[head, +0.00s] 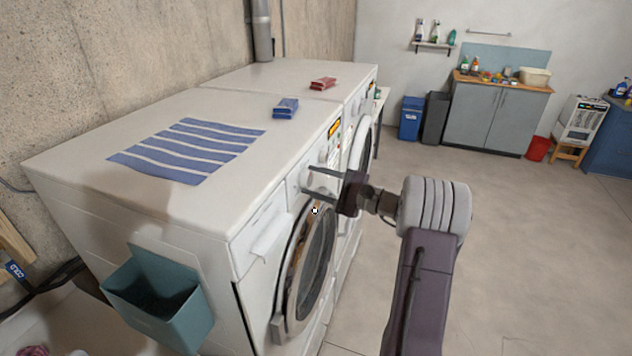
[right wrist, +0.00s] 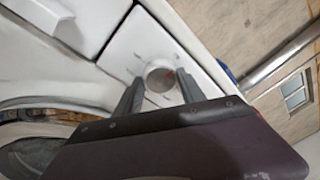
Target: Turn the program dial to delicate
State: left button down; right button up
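The front washing machine (head: 215,200) is white, with a round door and a control panel on its front face. My right gripper (head: 308,180) is open in front of the panel. In the right wrist view the fingers of my right gripper (right wrist: 160,80) stand on either side of the dial. I cannot tell whether they touch it. The dial's lettering is not readable. My left gripper is not in view.
A second white machine (head: 255,73) stands behind the first. A striped blue cloth (head: 190,150), a blue box (head: 285,108) and a red box (head: 323,83) lie on top. A teal bin (head: 155,310) hangs on the near side. The floor (head: 530,240) at right is clear.

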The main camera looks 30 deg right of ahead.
jog(key=shift+r+m+p, duration=0.2)
jog(key=shift+m+p, duration=0.8)
jog(key=shift+m, duration=0.2)
jog(key=m+p, duration=0.2)
jog(key=m, duration=0.1)
jog(key=shift+r+g+p, duration=0.15)
jog(key=shift+g+p, duration=0.25)
jog(key=m+g+p, duration=0.1)
jog(key=m+p, duration=0.6)
jog(key=shift+r, duration=0.1)
jog(key=m+y+p, duration=0.1)
jog(key=m+p, duration=0.2)
jog(key=shift+w+d+g, duration=0.1)
jog(key=shift+g, duration=0.3)
jog(key=m+p, duration=0.2)
jog(key=m, duration=0.2)
jog(key=shift+d+g+y, duration=0.1)
jog(key=shift+g+y, duration=0.2)
jog(key=shift+m+y+p, duration=0.3)
jog(key=shift+m+p, duration=0.25)
jog(key=shift+m, duration=0.45)
jog(key=shift+w+f+m, duration=0.1)
jog(key=shift+f+m, duration=0.1)
jog(key=shift+m, duration=1)
